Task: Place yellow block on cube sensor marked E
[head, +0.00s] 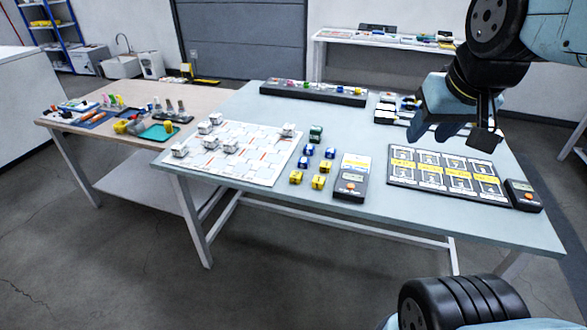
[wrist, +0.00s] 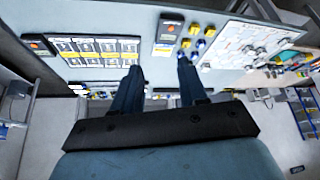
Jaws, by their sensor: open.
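Several small yellow blocks stand on the pale table near its front middle; one yellow block (head: 319,181) is beside a dark handheld meter, and another yellow block (head: 296,177) is just left of it. White cube sensors, such as this cube sensor (head: 230,145), stand on a white marked board (head: 245,165) at the table's left; their letters are too small to read. My gripper (head: 485,134) hangs above the right part of the table, away from the blocks. In the wrist view my gripper (wrist: 158,70) is open with nothing between the fingers.
Blue blocks (head: 307,151) and a green block (head: 316,133) stand behind the yellow ones. A meter (head: 350,187) and a dark panel of printed cards (head: 421,182) lie to the right. A long dark rack (head: 313,95) lies at the back. Bare tabletop lies between.

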